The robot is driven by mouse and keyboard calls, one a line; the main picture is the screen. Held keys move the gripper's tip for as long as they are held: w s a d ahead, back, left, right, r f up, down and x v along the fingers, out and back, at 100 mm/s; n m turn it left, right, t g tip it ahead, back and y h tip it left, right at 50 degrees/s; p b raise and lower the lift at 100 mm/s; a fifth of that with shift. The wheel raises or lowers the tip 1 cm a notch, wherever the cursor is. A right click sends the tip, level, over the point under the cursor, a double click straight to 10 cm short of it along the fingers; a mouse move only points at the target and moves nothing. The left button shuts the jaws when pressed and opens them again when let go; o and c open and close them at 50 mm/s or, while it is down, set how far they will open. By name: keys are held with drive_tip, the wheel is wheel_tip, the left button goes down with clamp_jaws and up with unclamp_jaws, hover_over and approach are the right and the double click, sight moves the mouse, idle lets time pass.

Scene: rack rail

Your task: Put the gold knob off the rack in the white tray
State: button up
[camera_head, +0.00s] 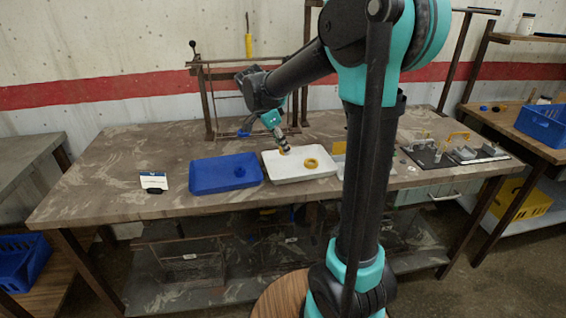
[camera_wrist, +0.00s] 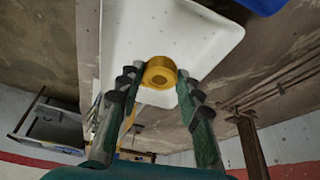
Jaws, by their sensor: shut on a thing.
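My gripper (camera_head: 284,146) points down over the left part of the white tray (camera_head: 285,170), at or just above its floor; the exact gap is unclear. In the wrist view the gold knob (camera_wrist: 160,72) sits between the two fingertips, and the gripper is shut on it. The white tray (camera_wrist: 185,35) fills the background behind it. In the head view only a small yellow bit shows at the fingertips. The rack (camera_head: 206,100) stands at the back of the table, away from my gripper.
A blue tray (camera_head: 225,174) stands just left of the white tray. A small card (camera_head: 153,180) stands further left. A board with handles and metal parts (camera_head: 450,152) lies at the right. My arm hides part of the table right of the white tray.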

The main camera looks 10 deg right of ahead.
sight(286, 169)
drive_tip(key=shift+f, duration=3.4)
drive_tip(key=o, duration=1.2)
drive_tip(key=shift+f, duration=0.1)
drive_tip(key=shift+c, duration=0.2)
drive_tip(key=v, duration=1.2)
drive_tip(key=shift+a, duration=0.1)
